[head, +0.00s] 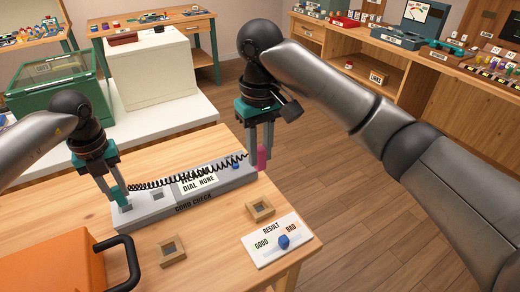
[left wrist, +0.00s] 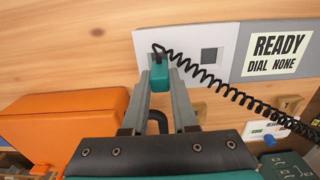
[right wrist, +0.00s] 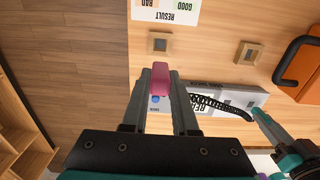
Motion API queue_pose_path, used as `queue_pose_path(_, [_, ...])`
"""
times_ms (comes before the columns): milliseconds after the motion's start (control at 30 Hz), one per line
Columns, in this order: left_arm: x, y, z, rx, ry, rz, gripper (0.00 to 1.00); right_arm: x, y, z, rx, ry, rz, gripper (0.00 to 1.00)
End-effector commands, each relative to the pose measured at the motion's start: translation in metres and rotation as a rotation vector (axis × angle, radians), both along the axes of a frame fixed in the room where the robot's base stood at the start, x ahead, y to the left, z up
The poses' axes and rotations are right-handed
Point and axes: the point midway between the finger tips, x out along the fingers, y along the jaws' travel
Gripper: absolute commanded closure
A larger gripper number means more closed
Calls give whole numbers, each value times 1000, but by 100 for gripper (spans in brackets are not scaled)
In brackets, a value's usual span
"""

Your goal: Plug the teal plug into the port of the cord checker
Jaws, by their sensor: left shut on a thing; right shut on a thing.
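The cord checker (head: 190,203) is a long grey box on the wooden table, with a white section at its left end. My left gripper (head: 118,190) is shut on the teal plug (left wrist: 160,76), at that white section. One square port (left wrist: 208,55) shows open beside the plug; what lies directly under the plug is hidden, so I cannot tell whether it is seated. A black coiled cord (head: 190,180) runs from the teal plug toward the right gripper. My right gripper (head: 261,140) is shut on a pink plug (right wrist: 161,80), held near the checker's right end.
The checker's display (left wrist: 276,54) reads READY, DIAL NONE. A result board (head: 268,257) with a blue knob stands at the table's front right. Two small wooden square frames (head: 172,250) (head: 260,209) lie on the table. An orange case (head: 55,265) with a black handle sits front left.

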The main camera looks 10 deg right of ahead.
Motion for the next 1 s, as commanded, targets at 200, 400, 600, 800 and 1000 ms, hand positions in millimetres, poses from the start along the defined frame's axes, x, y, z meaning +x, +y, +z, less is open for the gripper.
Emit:
queue_pose_path(200, [0,0,-1,0,0,0,100,0,0,0,0,0,0,100])
queue_pose_path(400, [0,0,-5,0,0,0,100,0,0,0,0,0,0,100])
queue_pose_path(600, [0,0,-10,-1,0,0,100,0,0,0,0,0,0,100])
queue_pose_path(800, [0,0,-15,0,0,-1,100,0,0,0,0,0,0,100])
queue_pose_path(1000, [0,0,-20,0,0,0,100,0,0,0,0,0,0,100])
